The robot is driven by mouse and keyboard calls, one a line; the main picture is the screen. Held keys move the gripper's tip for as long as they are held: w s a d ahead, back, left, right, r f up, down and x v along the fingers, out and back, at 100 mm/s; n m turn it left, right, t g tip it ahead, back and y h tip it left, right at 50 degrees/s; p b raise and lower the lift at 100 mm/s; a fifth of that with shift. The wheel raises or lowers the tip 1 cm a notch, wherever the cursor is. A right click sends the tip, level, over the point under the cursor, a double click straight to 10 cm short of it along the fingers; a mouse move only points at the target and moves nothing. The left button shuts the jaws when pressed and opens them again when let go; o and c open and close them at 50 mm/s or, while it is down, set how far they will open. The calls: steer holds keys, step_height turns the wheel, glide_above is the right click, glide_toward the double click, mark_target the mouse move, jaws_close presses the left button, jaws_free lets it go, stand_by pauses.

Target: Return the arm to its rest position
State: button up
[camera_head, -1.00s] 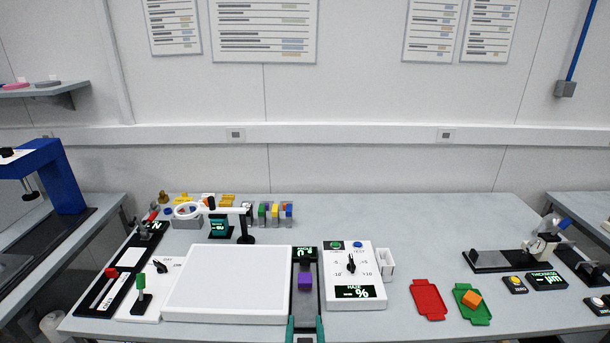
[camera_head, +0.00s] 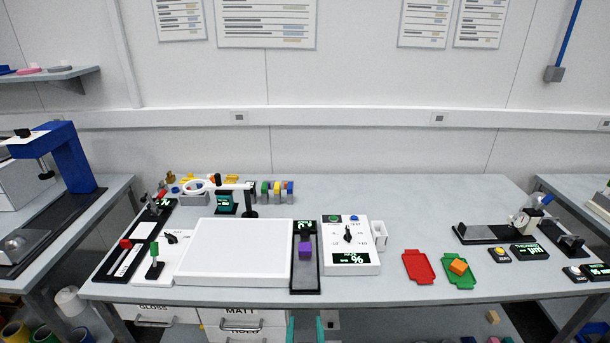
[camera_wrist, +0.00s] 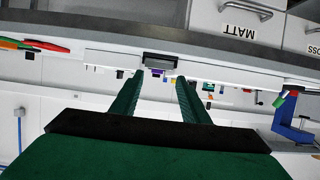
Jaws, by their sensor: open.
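My gripper (camera_head: 305,328) shows at the bottom edge of the head view as two teal fingertips in front of the table's front edge. In the wrist view its two green fingers (camera_wrist: 157,92) are apart with nothing held between them. The table (camera_head: 400,205) stands beyond the gripper, which is clear of everything on it. The rest of my arm is out of the head view.
On the table are a purple block (camera_head: 305,250) on a black strip, a white panel (camera_head: 235,253), a haze meter (camera_head: 350,262), a red tray (camera_head: 418,267) and a green tray (camera_head: 447,275) with an orange block (camera_head: 458,266). Drawers (camera_head: 240,326) lie below.

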steer(key=s+f, duration=0.5)
steer(key=s, duration=0.3)
steer(key=s+f, duration=0.4)
steer(key=s, duration=0.4)
steer(key=s+r+t, duration=0.1)
steer(key=s+r, duration=0.1)
steer(key=s, duration=1.6)
steer(key=shift+s+r+t, duration=0.25)
steer(key=shift+s+t, duration=0.05)
steer(key=shift+t, duration=0.1)
